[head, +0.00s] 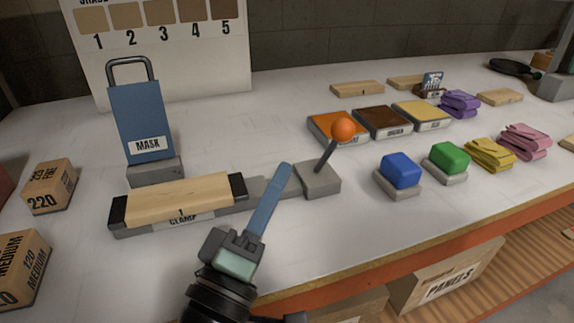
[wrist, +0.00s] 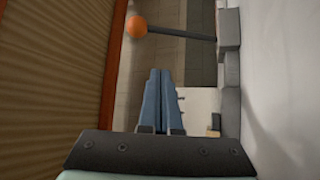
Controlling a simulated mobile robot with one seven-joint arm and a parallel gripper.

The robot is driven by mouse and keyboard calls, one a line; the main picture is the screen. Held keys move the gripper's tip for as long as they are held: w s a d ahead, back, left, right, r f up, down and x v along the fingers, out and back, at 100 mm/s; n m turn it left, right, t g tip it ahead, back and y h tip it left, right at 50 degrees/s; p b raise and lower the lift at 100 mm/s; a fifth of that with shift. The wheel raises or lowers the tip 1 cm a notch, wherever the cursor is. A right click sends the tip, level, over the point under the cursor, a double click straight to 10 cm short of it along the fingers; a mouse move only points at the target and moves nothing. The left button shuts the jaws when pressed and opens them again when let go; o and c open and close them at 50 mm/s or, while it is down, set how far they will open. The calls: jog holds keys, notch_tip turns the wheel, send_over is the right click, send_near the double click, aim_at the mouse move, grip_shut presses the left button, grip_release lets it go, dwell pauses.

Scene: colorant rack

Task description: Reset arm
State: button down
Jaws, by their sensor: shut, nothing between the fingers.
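My gripper (head: 284,172) is above the bench's front part, just left of the lever base. Its two blue fingers are pressed together and hold nothing; they also show shut in the wrist view (wrist: 161,75). A lever with an orange ball knob (head: 343,130) rises from a grey block (head: 318,179) and leans right. The knob is at the upper left in the wrist view (wrist: 137,27). The grey clamp (head: 190,221) lies left of my gripper with a light wooden board (head: 180,199) between its dark end jaws.
A blue MASK panel (head: 141,112) stands behind the clamp. Abrasive boxes (head: 49,187) are at the left. A blue block (head: 401,170), a green block (head: 448,157), colour trays (head: 383,121) and folded cloths (head: 490,154) are at the right. A PANELS box (head: 445,276) sits below the bench edge.

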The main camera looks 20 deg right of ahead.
dwell(0.5)
jog(key=a+r+m+t+y, duration=0.2)
jog(key=r+m+t+y, duration=0.1)
jog(key=r, duration=0.5)
jog(key=a+r+m+t+y, duration=0.2)
jog(key=r+m+t+y, duration=0.1)
jog(key=r, duration=0.5)
jog(key=s+a+r+t+y, duration=0.3)
jog(key=s+r+y, duration=0.1)
jog(key=r, duration=0.3)
jog(key=s+a+r+t+y, duration=0.2)
jog(key=s+r+y, duration=0.2)
jog(key=r+y, duration=0.15)
notch_tip(320, 180, up, 25)
jog(key=w+h+p, duration=0.1)
jog(key=p, duration=2.4)
jog(key=shift+w+r, duration=0.15)
